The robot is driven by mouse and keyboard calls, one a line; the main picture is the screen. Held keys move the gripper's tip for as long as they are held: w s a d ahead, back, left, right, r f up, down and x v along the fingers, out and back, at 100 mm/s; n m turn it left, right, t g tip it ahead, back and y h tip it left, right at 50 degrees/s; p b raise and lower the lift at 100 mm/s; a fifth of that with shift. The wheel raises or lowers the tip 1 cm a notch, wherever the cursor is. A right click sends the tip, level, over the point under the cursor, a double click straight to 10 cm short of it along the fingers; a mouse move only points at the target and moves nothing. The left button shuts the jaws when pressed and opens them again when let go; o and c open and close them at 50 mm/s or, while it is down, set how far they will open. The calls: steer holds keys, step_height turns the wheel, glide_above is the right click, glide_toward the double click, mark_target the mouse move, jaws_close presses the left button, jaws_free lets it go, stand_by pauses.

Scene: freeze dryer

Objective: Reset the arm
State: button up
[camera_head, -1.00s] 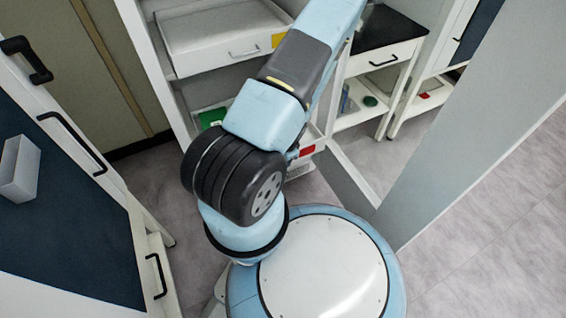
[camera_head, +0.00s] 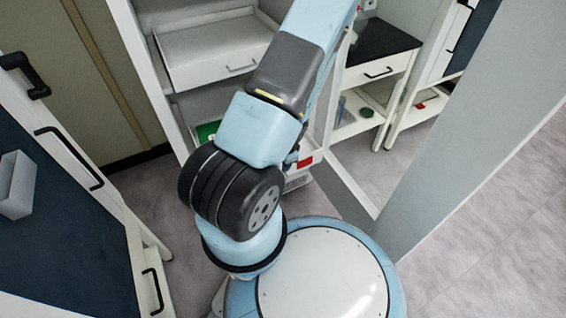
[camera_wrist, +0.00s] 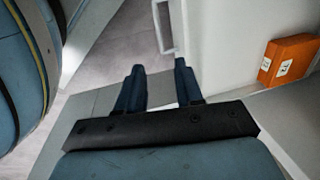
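My arm (camera_head: 262,130) rises from my round base and reaches up and away past the top edge of the head view, so its end is out of that view. In the wrist view, my gripper (camera_wrist: 159,70) shows two dark blue fingers standing apart with nothing between them. The gripper is open and empty. Pale floor and a light panel show beyond the fingers.
A white shelf unit with a drawer (camera_head: 215,52) stands behind my arm. A cabinet door with a black handle (camera_head: 68,158) is close on the left. A grey panel (camera_head: 470,110) stands on the right. An orange box (camera_wrist: 289,59) shows in the wrist view.

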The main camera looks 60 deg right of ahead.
stand_by(0.3)
steer(key=w+r+n, duration=0.7)
steer(key=w+r, duration=0.6)
steer(key=r, duration=0.1)
steer(key=w+a+r+n+t, duration=0.1)
steer(key=w+a+r+n, duration=0.45)
steer(key=r, duration=0.55)
steer(key=w+a+r+n+t, duration=0.1)
steer(key=w+a+r+n, duration=0.2)
steer(key=w+a+r, duration=0.5)
steer(key=s+a+r+n, duration=0.3)
steer(key=s+a+r, duration=0.1)
steer(key=a+r, duration=0.2)
steer(key=s+a+r+n+t, duration=0.1)
steer(key=s+a+r+n, duration=0.2)
steer(key=a+r, duration=0.4)
steer(key=s+a+r+n+y, duration=0.1)
steer(key=s+a+r+n, duration=0.2)
steer(key=s+a+r, duration=0.2)
steer(key=shift+a+r+t, duration=0.4)
steer(key=shift+a+r, duration=0.55)
steer(key=shift+a, duration=0.25)
